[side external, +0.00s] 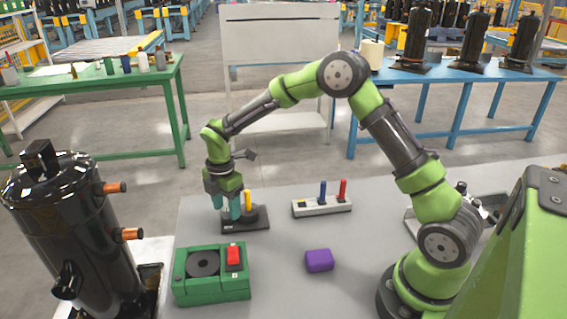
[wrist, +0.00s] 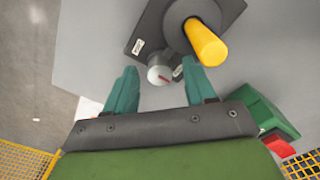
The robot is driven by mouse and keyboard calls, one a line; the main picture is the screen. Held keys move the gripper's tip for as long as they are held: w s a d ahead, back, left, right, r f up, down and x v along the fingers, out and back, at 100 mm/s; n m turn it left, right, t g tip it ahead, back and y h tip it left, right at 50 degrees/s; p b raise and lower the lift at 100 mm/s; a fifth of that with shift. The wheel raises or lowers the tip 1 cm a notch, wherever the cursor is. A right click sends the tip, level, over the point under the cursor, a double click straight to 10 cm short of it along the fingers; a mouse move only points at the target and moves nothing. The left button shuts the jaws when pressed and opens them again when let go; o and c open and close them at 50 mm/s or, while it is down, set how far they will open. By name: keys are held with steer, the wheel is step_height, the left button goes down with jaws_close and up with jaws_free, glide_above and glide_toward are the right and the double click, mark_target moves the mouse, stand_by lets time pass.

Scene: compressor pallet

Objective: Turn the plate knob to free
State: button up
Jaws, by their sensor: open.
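The dark plate (wrist: 150,22) lies on the table with a thick yellow handle (wrist: 207,42) standing on it. The plate knob (wrist: 160,70), a round grey knob with a pale face and a short red mark, sits near the plate's edge. Small white labels are on the plate beside it. My gripper (wrist: 160,73) is open, with one teal finger on each side of the knob in the wrist view; I cannot tell if they touch it. In the side view my gripper (side external: 226,208) is low over the left part of the plate (side external: 256,224), hiding the knob.
A green box (side external: 211,287) with a black disc and red switch (side external: 233,256) stands in front. A purple block (side external: 319,260) lies to its right. A pale base (side external: 321,207) with blue and red levers is behind. A black compressor (side external: 70,225) stands left.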

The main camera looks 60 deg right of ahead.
mark_target(226, 208)
steer(key=m, duration=1.6)
steer(key=shift+w+r+m, duration=0.1)
steer(key=shift+r+m, duration=0.3)
steer(key=shift+m, duration=0.1)
step_height(226, 208, up, 16)
steer(key=r, duration=0.1)
steer(key=s+d+f+m+t+y, duration=0.1)
steer(key=d+m+y, duration=0.3)
steer(key=m, duration=1.8)
steer(key=s+d+f, duration=0.1)
steer(key=d, duration=0.1)
steer(key=shift+s+d, duration=0.2)
steer(key=shift+d, duration=0.15)
